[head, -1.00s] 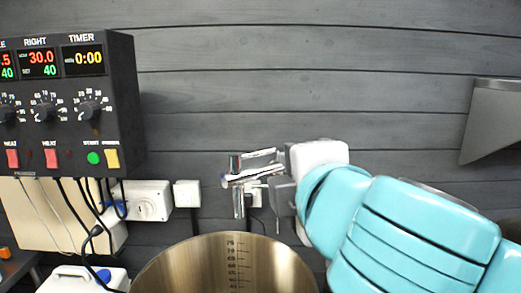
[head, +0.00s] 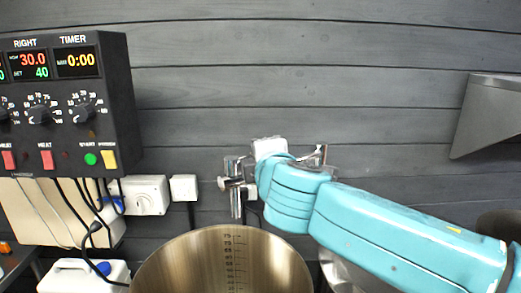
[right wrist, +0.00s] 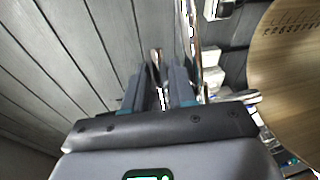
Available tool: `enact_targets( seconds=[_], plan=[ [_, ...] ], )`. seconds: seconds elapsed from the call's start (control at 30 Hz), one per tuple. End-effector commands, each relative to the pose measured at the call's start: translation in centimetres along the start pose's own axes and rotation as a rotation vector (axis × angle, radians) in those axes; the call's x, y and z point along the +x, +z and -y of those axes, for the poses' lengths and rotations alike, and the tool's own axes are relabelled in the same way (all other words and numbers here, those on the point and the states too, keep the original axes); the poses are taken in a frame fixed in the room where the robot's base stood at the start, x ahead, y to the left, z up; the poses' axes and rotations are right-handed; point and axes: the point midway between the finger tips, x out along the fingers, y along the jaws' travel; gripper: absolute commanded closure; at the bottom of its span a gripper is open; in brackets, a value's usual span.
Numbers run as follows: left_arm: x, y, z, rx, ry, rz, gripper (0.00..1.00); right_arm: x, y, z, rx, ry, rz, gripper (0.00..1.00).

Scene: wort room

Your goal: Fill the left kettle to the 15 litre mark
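The steel kettle (head: 160,262) with a litre scale inside its back wall stands at the bottom of the head view; its bottom and any water level are out of sight. It also shows at the right of the right wrist view (right wrist: 285,65). The chrome tap (head: 236,200) is on the wall behind the kettle, and I see no stream below its spout. My right gripper (right wrist: 158,92) is at the tap, its fingers apart with a thin chrome lever (right wrist: 156,62) between them; whether they touch it I cannot tell. My left gripper is not in view.
A black control box (head: 65,105) hangs at the left, its right display reading 30.0 over 40, timer 0:00. A white jug (head: 80,277) stands below it. A grey metal hood (head: 490,110) is at the right, above another dark vessel (head: 500,222).

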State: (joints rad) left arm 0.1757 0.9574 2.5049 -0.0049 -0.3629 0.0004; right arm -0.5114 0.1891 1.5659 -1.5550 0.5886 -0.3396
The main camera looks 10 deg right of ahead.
Motion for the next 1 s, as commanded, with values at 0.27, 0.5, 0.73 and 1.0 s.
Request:
enact_targets(
  seconds=[0.27,0.5,0.73,1.0],
  plan=[
    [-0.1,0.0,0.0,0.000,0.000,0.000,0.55,0.6,0.1,0.0,0.000,0.000,0.001,0.75],
    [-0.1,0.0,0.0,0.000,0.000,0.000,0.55,0.6,0.0,0.0,-0.001,0.000,0.001,1.00],
    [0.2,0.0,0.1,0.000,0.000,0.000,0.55,0.5,-0.1,0.1,0.001,0.000,0.011,1.00],
    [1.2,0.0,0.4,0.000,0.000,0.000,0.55,0.1,-0.1,0.4,0.015,-0.007,0.090,1.00]
  ],
)
